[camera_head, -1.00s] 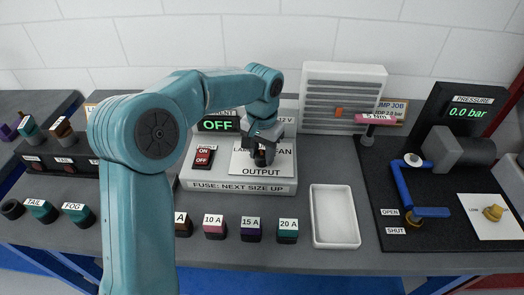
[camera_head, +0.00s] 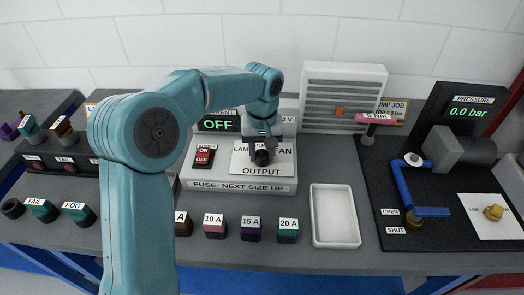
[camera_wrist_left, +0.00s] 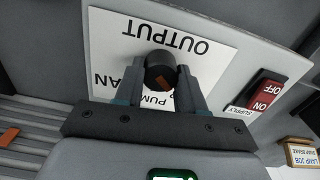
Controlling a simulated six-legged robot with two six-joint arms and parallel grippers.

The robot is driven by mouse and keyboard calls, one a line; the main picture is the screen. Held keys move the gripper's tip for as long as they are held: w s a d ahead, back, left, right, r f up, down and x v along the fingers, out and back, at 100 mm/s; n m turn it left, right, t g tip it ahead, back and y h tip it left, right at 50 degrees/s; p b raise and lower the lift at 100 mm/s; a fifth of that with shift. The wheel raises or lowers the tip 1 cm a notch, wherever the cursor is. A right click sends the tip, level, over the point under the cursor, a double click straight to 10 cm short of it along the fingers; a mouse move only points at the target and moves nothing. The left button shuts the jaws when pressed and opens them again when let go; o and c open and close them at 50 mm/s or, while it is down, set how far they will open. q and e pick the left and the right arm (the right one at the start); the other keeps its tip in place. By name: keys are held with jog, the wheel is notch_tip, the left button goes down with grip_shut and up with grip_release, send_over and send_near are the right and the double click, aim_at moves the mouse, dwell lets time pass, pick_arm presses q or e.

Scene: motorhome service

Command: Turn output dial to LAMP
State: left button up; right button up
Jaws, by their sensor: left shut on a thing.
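The output dial (camera_head: 262,157) is a dark round knob on a white plate (camera_head: 278,163) marked OUTPUT. My left gripper (camera_head: 263,150) reaches down over it from above. In the left wrist view, the gripper (camera_wrist_left: 161,76) has its fingers on either side of the dial (camera_wrist_left: 157,64), shut on it. An orange mark on the dial faces down and slightly right in that view, near the partly covered PUMP label. The FAN label is partly covered. In the head view, the LAMP label (camera_head: 241,149) shows partly beside the gripper. My right gripper is not in view.
A red ON/OFF switch (camera_head: 203,157) sits left of the plate, below a display reading OFF (camera_head: 218,124). Several fuse blocks and a white tray (camera_head: 335,241) lie in front. A heater-like grille (camera_head: 341,96) stands behind, and a blue-handled valve (camera_head: 403,188) is at right.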

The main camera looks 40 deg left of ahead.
aim_at(262, 153)
pick_arm(q)
jog(key=shift+w+a+r, duration=0.1)
jog(key=shift+r, duration=0.05)
jog(key=o, duration=1)
jog(key=shift+o, duration=0.2)
notch_tip(262, 153, up, 16)
jog(key=p, duration=0.2)
